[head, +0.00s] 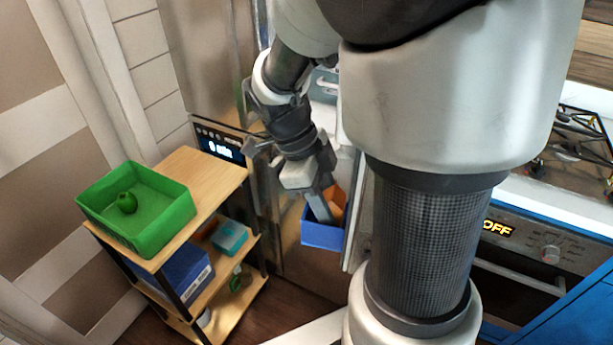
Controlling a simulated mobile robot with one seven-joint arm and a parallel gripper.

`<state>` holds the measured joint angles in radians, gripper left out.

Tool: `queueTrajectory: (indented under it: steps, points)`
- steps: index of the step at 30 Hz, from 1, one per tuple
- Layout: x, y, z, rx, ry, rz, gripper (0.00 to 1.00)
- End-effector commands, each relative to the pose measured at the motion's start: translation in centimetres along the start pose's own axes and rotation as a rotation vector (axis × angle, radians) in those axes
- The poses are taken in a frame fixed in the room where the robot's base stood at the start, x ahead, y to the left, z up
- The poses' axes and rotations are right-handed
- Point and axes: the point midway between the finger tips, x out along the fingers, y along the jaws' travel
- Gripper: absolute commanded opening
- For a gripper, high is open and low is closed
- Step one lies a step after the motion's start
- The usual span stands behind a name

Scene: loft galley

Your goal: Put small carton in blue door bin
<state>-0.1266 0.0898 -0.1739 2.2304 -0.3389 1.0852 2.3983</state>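The blue door bin (322,237) hangs low on the inner side of an open door (354,215), near the middle of the picture. My gripper (320,207) points down into the bin's opening, with a grey finger at its rim. An orange-brown thing (337,204) shows in the bin just right of the finger. I cannot tell whether it is the small carton. My arm hides much of the area, and whether the fingers are apart or closed on something is not clear.
A wooden shelf cart (205,170) stands at left. Lower shelves hold a blue box (186,275) and a teal container (229,237). An oven (520,262) and hob (575,150) are at right.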

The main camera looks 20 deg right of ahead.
Motion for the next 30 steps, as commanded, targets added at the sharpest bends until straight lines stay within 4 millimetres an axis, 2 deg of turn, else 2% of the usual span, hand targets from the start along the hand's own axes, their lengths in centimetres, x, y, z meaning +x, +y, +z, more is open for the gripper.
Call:
queueTrajectory:
  steps: [4, 5, 6, 17, 20, 30]
  points:
    - [0.4, 0.0, 0.2, 0.0, 0.0, -0.001, 0.0]
    - [0.3, 0.0, 0.1, 0.0, 0.0, 0.0, 0.38]
    - [0.2, 0.0, 0.1, 0.0, 0.001, 0.0, 0.43]
    - [-0.3, 0.0, -0.1, 0.0, 0.0, -0.001, 0.43]
    - [-1.7, -0.1, 0.0, 0.0, -0.002, -0.003, 0.43]
    - [-8.9, -0.1, 0.0, 0.0, -0.002, -0.003, 0.43]
